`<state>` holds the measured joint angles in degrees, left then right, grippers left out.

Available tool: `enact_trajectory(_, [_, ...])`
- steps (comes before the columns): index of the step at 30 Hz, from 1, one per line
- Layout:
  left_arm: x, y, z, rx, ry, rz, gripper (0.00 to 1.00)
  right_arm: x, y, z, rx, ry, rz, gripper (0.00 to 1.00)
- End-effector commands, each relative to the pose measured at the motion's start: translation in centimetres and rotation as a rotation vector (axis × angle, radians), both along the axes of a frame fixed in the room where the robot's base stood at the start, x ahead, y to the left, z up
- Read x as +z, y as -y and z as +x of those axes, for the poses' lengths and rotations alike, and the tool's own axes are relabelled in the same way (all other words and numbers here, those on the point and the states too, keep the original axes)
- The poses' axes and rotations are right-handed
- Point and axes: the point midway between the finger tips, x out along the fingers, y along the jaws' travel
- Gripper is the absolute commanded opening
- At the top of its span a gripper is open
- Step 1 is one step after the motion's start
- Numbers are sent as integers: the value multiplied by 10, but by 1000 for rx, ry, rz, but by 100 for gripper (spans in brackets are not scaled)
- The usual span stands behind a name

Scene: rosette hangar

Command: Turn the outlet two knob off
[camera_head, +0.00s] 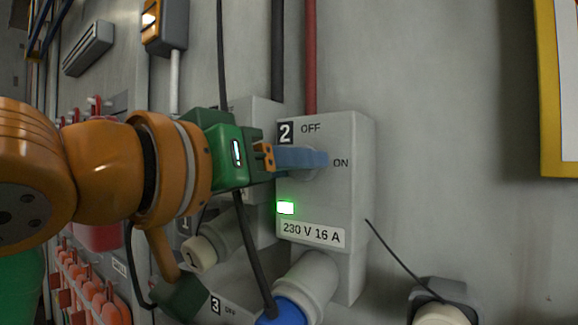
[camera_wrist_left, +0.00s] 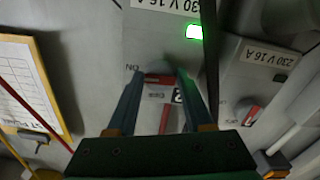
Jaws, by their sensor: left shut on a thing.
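Outlet two is a grey box (camera_head: 356,195) marked 2, with OFF above its knob and ON to the right. A green light (camera_head: 286,207) glows on it, above the 230 V 16 A label. My left gripper (camera_head: 318,160), with blue fingers, reaches in from the left and is shut on the outlet two knob. In the left wrist view the fingers stand on either side of the grey and red knob (camera_wrist_left: 158,79). The fingers cover much of the knob, so I cannot tell exactly where it points. My right gripper is not in view.
A second outlet box (camera_wrist_left: 263,72) with a red knob stands beside it. A blue plug (camera_head: 288,309) sits below outlet two, and a black cable (camera_head: 252,250) hangs close to my gripper. A yellow-framed board (camera_head: 558,100) hangs at right; the wall between is clear.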

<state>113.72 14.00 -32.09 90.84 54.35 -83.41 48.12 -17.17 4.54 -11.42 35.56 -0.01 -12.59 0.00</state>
Motion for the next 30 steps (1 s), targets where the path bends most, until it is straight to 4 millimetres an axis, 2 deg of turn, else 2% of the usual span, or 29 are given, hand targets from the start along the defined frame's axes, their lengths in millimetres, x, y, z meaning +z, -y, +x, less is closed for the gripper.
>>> enact_trajectory(8, [-5, 2, 0, -3, -113, -146, 0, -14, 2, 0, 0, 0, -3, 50])
enact_trajectory(30, [-3, 4, -2, -3, -528, -712, 0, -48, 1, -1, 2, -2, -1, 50])
